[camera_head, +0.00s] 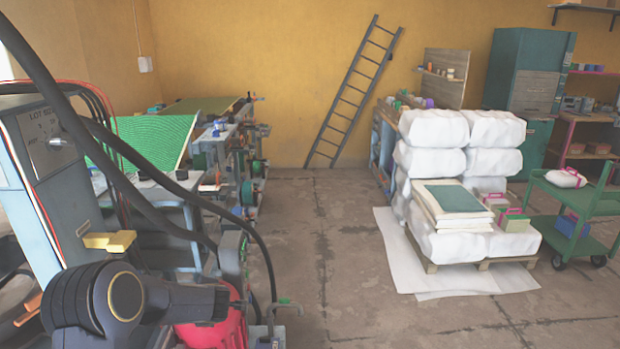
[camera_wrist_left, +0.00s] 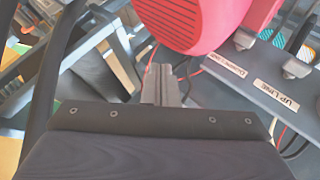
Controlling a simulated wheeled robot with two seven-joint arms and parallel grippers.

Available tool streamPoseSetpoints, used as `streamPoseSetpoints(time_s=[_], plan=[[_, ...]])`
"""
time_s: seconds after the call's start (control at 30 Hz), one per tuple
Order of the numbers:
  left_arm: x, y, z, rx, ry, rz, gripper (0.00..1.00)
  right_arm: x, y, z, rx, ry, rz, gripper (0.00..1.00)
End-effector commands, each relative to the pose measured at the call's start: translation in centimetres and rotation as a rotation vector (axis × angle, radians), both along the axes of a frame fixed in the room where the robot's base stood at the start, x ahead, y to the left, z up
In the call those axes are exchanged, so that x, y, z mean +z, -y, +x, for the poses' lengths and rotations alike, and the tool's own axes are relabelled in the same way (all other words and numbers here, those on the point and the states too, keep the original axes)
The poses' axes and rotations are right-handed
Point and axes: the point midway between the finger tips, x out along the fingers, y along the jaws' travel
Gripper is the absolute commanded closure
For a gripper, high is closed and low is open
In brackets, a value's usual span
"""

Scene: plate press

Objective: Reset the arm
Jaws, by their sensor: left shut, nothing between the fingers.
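My left arm (camera_head: 100,300) comes in at the lower left of the head view, with its dark links stretched to the right beside a red rounded part (camera_head: 215,325). I cannot make out its fingertips there. In the left wrist view my left gripper (camera_wrist_left: 162,85) shows two grey fingers closed together, with nothing between them. A red rounded housing with slots (camera_wrist_left: 190,22) is just beyond the fingertips. Whether they touch it I cannot tell. My right arm and gripper are in neither view.
A grey control panel with labels (camera_wrist_left: 285,88) and cables lie close on the right in the wrist view. A grey cabinet (camera_head: 45,165) and machine table stand at left. The middle floor (camera_head: 320,250) is clear. A pallet (camera_head: 430,262) bears white bales at right.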

Motion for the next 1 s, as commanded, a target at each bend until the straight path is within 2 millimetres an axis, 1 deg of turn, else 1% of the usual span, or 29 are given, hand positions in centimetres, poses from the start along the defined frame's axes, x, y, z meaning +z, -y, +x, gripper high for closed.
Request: streamPoseSetpoints(time_s=[0.03,0.07,0.1,0.17,0.2,0.27,0.3,0.37,0.4,0.47,0.5,0.53,0.57,0.6,0.67,0.7,0.8,0.83,0.9,1.0], plan=[[3.8,0.2,-0.1,-0.088,0.053,-0.028,1.0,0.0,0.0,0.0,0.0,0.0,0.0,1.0],[5.6,0.7,-0.4,-0.149,0.076,-0.042,1.0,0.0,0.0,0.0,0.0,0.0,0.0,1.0],[8.0,1.4,-0.9,-0.232,0.104,-0.059,1.0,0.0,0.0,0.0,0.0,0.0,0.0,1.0],[11.3,2.6,-2.3,-0.356,0.138,-0.077,1.0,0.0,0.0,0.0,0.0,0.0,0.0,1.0],[13.3,3.5,-3.6,-0.44,0.153,-0.086,1.0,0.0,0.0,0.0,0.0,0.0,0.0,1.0],[16.0,4.9,-6.0,-0.563,0.168,-0.091,1.0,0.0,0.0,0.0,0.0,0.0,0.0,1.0],[17.5,5.9,-7.9,-0.646,0.172,-0.09,1.0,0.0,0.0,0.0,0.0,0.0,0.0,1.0],[19.2,7.3,-11.2,-0.767,0.164,-0.081,1.0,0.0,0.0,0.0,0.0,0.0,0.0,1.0],[20.0,8.2,-13.6,-0.845,0.151,-0.073,1.0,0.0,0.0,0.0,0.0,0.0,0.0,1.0],[20.8,9.4,-17.4,-0.956,0.121,-0.054,1.0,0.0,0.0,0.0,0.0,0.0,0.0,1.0],[20.9,10.1,-20.2,-1.026,0.094,-0.038,1.0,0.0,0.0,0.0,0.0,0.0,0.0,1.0],[20.8,10.6,-22.2,-1.077,0.068,-0.023,1.0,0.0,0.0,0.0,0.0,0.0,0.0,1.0],[20.6,11.1,-24.3,-1.124,0.039,-0.008,1.0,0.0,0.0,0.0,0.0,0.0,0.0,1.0],[20.1,11.5,-27.0,-1.181,-0.004,0.011,1.0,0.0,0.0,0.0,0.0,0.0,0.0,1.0],[19.0,11.9,-30.8,-1.252,-0.073,0.043,1.0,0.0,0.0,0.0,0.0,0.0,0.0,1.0],[18.2,12.0,-33.0,-1.29,-0.12,0.063,1.0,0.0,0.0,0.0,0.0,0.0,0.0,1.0],[16.2,12.0,-37.5,-1.354,-0.228,0.103,1.0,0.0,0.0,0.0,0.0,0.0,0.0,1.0],[15.7,12.0,-38.5,-1.366,-0.256,0.112,1.0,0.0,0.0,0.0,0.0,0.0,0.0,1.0],[14.7,11.8,-40.2,-1.384,-0.306,0.127,1.0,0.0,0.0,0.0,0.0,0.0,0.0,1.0],[14.0,11.6,-41.5,-1.396,-0.346,0.138,1.0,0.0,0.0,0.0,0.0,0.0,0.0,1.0]])
